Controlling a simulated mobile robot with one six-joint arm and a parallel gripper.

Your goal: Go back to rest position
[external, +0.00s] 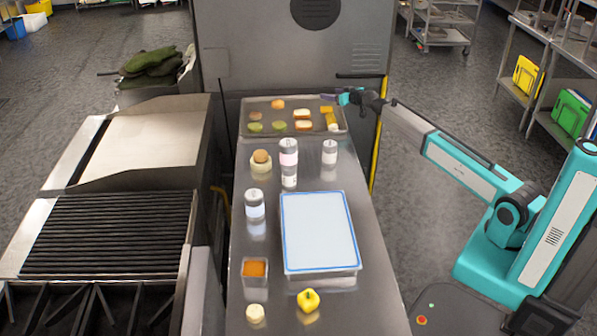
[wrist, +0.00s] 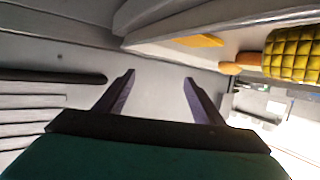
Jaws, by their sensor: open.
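My gripper (external: 346,97) is at the far end of the steel counter, over the right back corner of a metal tray. In the wrist view my gripper (wrist: 160,80) shows two dark fingers set apart with nothing between them. The metal tray (external: 290,103) holds several food pieces. A yellow corn-like piece (external: 329,117) lies at its right end, and it also shows in the wrist view (wrist: 292,55) at the upper right. My arm reaches from the right side of the counter.
A blue-edged white board (external: 318,232), several white-labelled jars (external: 254,205), an orange-filled container (external: 254,270) and a yellow pepper (external: 308,300) stand on the counter. A grill (external: 108,235) is at left. A tall grey appliance (external: 290,60) stands behind the tray.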

